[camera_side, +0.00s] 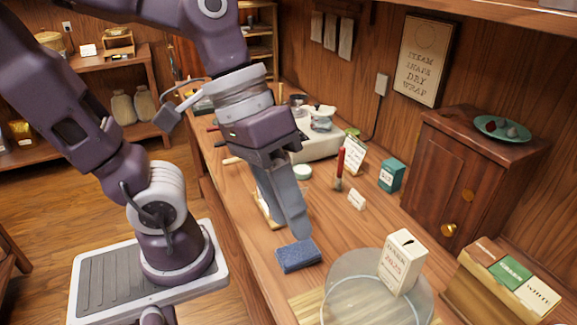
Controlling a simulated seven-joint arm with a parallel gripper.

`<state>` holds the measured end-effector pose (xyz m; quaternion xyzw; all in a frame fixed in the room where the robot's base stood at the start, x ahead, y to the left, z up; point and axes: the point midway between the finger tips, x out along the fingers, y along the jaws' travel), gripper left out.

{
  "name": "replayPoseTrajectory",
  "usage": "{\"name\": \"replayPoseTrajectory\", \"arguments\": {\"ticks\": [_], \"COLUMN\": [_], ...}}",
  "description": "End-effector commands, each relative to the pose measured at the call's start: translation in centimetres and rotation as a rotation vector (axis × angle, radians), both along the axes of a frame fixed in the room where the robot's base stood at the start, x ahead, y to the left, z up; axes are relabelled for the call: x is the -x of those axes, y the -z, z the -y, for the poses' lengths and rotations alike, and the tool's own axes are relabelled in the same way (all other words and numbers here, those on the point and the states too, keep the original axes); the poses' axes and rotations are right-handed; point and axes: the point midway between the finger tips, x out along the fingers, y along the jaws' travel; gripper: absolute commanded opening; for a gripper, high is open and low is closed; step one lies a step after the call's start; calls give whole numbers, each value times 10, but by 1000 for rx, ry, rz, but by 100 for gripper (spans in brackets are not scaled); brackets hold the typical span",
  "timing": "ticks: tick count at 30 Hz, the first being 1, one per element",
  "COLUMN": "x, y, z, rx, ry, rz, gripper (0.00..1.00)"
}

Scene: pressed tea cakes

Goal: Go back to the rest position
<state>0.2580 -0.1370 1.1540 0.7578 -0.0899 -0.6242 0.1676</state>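My gripper (297,232) points down over the wooden counter (330,225), just above and behind a blue block like a sponge (298,257). The fingers are seen from the side and overlap, so I cannot tell whether they are open or shut. I see nothing clearly held between them. The blue block lies flat on the counter, and I cannot tell whether a fingertip touches it. A pale object lies partly hidden behind the fingers.
A clear round dish (345,305) and a white labelled box (402,262) stand at the front right. A red-handled brush (339,170), small cards and a teal box (391,175) stand behind. A wooden cabinet (440,180) is at the right, and a scale (318,147) is farther back.

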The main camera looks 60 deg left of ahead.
Motion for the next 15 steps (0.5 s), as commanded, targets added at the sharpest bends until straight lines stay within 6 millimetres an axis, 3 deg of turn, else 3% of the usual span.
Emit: {"name": "replayPoseTrajectory", "arguments": {"ticks": [1,3,6,15], "x": [0,1,2,2], "y": [-1,-2,-5,-5], "z": [-29,-62,-87,-91], "rx": [-115,-256,-365,-386], "ry": [6,12,14,17], "rz": [114,219,288,297], "gripper": [38,38,38,38]}}
